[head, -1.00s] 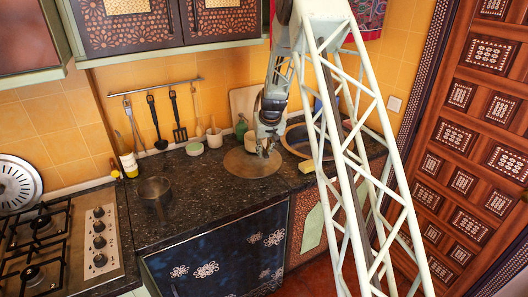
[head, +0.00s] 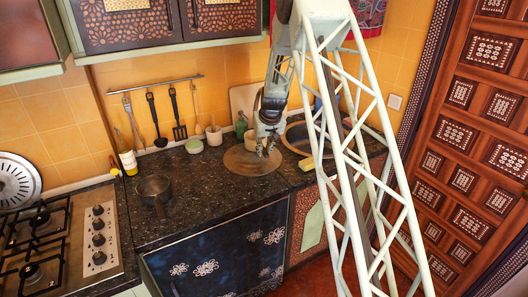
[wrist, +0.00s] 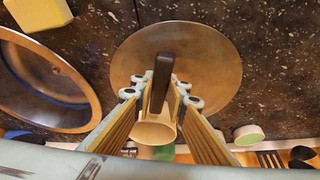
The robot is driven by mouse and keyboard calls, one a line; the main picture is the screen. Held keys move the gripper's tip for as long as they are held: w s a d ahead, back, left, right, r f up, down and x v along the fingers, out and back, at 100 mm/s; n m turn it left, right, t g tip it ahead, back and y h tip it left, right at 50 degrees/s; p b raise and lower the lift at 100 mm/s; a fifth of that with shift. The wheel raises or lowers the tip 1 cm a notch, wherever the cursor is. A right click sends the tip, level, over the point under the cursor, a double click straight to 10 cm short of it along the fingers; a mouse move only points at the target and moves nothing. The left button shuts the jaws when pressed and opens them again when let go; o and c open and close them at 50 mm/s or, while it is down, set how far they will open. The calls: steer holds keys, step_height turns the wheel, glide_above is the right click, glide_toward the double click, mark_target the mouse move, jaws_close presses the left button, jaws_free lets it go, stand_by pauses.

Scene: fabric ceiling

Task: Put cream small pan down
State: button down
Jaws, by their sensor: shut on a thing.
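My gripper (wrist: 160,95) points down over a round brown disc (wrist: 222,75) on the dark counter; the disc also shows in the head view (head: 250,165). In the wrist view the cream small pan (wrist: 153,132) is between the fingers, with a dark handle (wrist: 162,80) between the fingertips. The fingers are shut on the pan. In the head view my gripper (head: 267,150) is small over the disc, and the pan cannot be made out clearly. The gap between pan and disc cannot be told.
A sink basin (wrist: 88,100) and a yellow sponge (wrist: 40,12) lie beside the disc. A green-topped container (head: 195,147), cream cup (head: 214,136) and green bottle (head: 241,126) stand near the wall. A dark pot (head: 154,188) sits by the stove (head: 60,245). Counter between pot and disc is clear.

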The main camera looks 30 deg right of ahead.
steer(key=c, duration=2.5)
jaws_free()
steer(key=shift+r, duration=0.1)
steer(key=d+v, duration=0.1)
steer(key=v, duration=1)
steer(key=shift+s+a+r, duration=0.2)
steer(key=shift+a+r, duration=0.1)
steer(key=shift+a, duration=0.2)
